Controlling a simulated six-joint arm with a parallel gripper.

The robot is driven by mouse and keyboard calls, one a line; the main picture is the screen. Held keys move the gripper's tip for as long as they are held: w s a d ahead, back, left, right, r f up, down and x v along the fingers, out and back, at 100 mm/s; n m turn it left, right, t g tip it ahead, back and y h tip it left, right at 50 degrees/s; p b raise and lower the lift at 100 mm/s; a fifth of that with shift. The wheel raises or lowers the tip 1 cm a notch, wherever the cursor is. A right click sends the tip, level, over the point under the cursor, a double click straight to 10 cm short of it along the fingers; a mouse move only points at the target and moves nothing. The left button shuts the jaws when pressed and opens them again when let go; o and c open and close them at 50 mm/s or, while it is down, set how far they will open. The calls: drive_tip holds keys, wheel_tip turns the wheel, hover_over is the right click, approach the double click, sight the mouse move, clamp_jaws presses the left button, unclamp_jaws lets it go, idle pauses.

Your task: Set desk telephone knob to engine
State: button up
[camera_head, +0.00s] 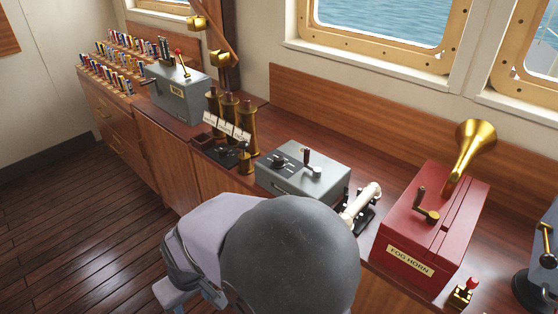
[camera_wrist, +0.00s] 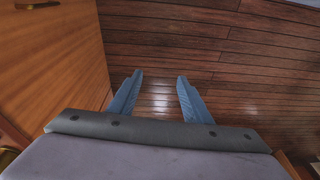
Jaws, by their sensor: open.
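A white handset (camera_head: 363,203) on a dark base lies on the counter between the grey box and the red fog horn box; it appears to be the desk telephone. My arm partly hides it, and I cannot make out its knob or any engine mark. My gripper (camera_wrist: 158,88) is open and empty in the wrist view, its two blue fingers apart above the floorboards. In the head view it is low in front of the cabinets, partly hidden by my arm, well away from the handset.
The grey box (camera_head: 302,173) with small levers stands left of the handset. The red fog horn box (camera_head: 433,220) with a brass horn stands right. Brass tubes (camera_head: 229,117) with labels and another grey box (camera_head: 178,96) stand farther left. The floor (camera_head: 75,220) in front is clear.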

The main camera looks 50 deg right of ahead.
drive_tip(key=w+d+r+m+t+h+b, duration=0.3)
drive_tip(key=w+d+m+t+h+b, duration=0.3)
drive_tip(key=w+d, duration=0.9)
drive_tip(key=m+h+b, duration=0.3)
drive_tip(key=m+h, duration=0.3)
drive_tip(key=h, duration=0.4)
approach(277, 161)
drive_tip(key=x, duration=0.2)
drive_tip(key=w+x, duration=0.1)
drive_tip(key=x, duration=0.1)
drive_tip(key=shift+f, duration=0.2)
drive_tip(key=shift+s+d+r+g+h, duration=0.15)
drive_tip(key=shift+s+d+g+h, duration=0.15)
drive_tip(key=shift+g+h, duration=0.1)
drive_tip(key=shift+x, duration=3.6)
drive_tip(key=shift+w, duration=0.1)
drive_tip(key=shift+c, duration=0.4)
drive_tip(key=c, duration=1)
